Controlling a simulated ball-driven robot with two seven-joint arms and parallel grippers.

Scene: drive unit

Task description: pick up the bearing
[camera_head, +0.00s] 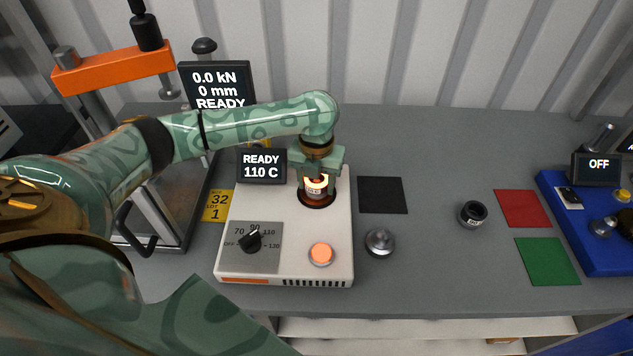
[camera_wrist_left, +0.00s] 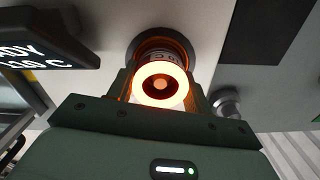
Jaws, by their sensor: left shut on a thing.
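The bearing (camera_head: 316,184) glows orange-white on the dark round seat of the white heater (camera_head: 284,215), whose small screen (camera_head: 262,166) reads READY 110 C. My left gripper (camera_head: 318,186) points down over the heater and is shut on the bearing. In the left wrist view, the bearing (camera_wrist_left: 160,84) shows as a bright ring around a darker centre, between the green fingers. The fingers hide its sides, and I cannot tell whether it is clear of the seat. My right gripper is not in view.
A black mat (camera_head: 382,195) and a silver domed part (camera_head: 380,242) are right of the heater. Further right are a dark ring-shaped part (camera_head: 472,214), a red mat (camera_head: 522,209), a green mat (camera_head: 547,261) and a blue unit (camera_head: 590,235). An orange-topped press (camera_head: 110,68) stands left.

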